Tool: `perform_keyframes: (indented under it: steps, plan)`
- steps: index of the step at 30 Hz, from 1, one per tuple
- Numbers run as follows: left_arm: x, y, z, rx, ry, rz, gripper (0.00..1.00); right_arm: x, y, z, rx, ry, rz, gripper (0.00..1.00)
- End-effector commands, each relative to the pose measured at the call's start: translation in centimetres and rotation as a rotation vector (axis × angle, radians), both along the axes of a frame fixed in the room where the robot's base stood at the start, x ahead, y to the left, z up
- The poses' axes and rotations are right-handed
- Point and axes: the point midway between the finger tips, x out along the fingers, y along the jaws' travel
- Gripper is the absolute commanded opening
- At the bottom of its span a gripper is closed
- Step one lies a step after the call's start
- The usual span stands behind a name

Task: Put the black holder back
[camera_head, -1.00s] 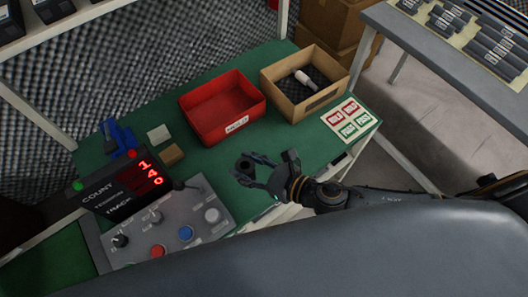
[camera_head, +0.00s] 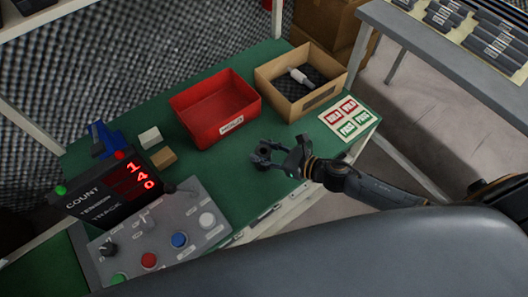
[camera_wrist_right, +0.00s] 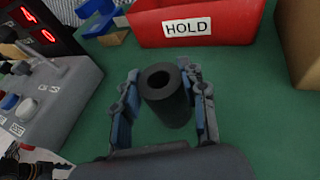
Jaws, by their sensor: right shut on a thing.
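The black holder (camera_wrist_right: 168,100) is a short dark cylinder with a round hole in its top. In the right wrist view it stands between the two fingers of my right gripper (camera_wrist_right: 165,108), roughly upright. My right gripper (camera_head: 274,155) is shut on it over the green table (camera_head: 225,190), in front of the red HOLD bin. In the head view the holder (camera_head: 264,148) is small and dark at the fingertips. I cannot tell how high it is above the table. My left gripper is not in view.
The red HOLD bin (camera_head: 191,103) and a cardboard box (camera_head: 317,101) with a white item stand behind. A card (camera_head: 348,117) with red and green labels lies to the right. A control panel (camera_head: 165,230) and counter display (camera_head: 110,190) stand left. A shelf (camera_head: 410,45) holds dark labelled items.

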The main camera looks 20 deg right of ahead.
Motion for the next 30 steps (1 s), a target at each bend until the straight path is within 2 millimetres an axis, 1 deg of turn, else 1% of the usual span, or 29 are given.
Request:
perform_keyframes:
  steps: [7, 12, 13, 15, 16, 24, 28, 30]
  plan:
    - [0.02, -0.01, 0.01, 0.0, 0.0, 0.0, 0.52, -0.01, 0.05, -0.06, 0.0, -0.001, 0.001, 0.07]
    - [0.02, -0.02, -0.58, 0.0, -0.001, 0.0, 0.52, -0.01, 0.06, -0.64, 0.0, -0.001, 0.001, 0.07]
    - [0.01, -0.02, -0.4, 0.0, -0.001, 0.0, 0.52, -0.03, 0.04, -0.48, 0.0, 0.0, 0.001, 0.48]
    - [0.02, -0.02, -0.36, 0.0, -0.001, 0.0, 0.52, -0.04, 0.04, -0.45, 0.0, 0.0, 0.001, 0.63]
    - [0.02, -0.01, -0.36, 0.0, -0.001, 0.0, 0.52, -0.04, 0.04, -0.45, 0.0, 0.0, 0.001, 0.65]
    - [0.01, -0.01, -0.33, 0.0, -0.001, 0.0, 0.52, -0.04, 0.04, -0.42, 0.0, 0.0, 0.001, 0.65]
    - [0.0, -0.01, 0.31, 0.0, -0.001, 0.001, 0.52, -0.03, 0.04, 0.24, -0.001, -0.001, 0.0, 0.65]
    - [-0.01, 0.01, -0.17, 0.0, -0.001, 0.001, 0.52, -0.82, -0.61, -0.07, -0.002, 0.004, 0.0, 0.65]
